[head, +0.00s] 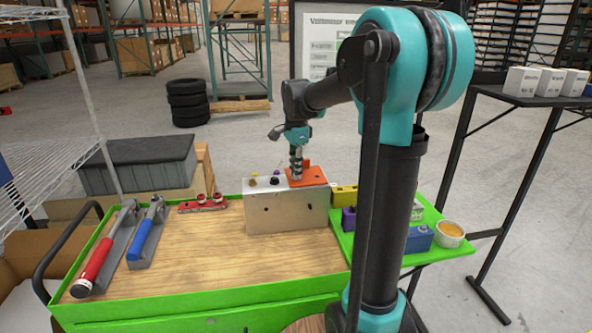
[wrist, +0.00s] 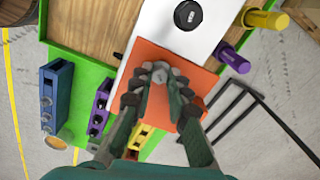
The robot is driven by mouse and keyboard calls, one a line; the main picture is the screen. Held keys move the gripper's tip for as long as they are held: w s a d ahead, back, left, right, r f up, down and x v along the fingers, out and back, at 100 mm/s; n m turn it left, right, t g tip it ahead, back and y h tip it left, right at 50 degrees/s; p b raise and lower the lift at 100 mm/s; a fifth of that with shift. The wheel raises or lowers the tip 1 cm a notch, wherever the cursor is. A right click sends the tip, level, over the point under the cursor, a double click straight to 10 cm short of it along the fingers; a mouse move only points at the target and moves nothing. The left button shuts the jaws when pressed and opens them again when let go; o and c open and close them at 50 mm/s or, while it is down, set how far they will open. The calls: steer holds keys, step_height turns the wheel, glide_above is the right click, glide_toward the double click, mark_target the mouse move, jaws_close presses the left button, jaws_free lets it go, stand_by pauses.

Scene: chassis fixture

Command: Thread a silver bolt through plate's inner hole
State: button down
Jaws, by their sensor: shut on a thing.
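The orange plate (head: 314,179) lies on top of the right part of the metal chassis box (head: 287,212). It also shows in the wrist view (wrist: 203,82) under my fingers. My gripper (head: 296,174) points down over the plate. In the wrist view my gripper (wrist: 161,84) is shut on a silver bolt (wrist: 163,75), whose grey top shows between the fingertips. The bolt's lower end and the plate's inner hole are hidden, so I cannot tell whether the bolt is in the hole. An orange upright piece stands beside the gripper in the head view.
Yellow and purple pegs (wrist: 230,57) and a black knob (wrist: 188,15) stand near the plate. A purple bolt holder (wrist: 101,104), blue holder (wrist: 55,92) and bowl (head: 450,233) sit on the green side shelf. Red and blue clamps (head: 148,231) lie left; the wooden middle is clear.

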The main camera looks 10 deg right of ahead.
steer(key=m, duration=0.4)
steer(key=shift+f+m, duration=0.1)
steer(key=shift+m, duration=0.8)
steer(key=shift+m, duration=1.5)
steer(key=c, duration=1.4)
jaws_free()
step_height(320, 180, up, 9)
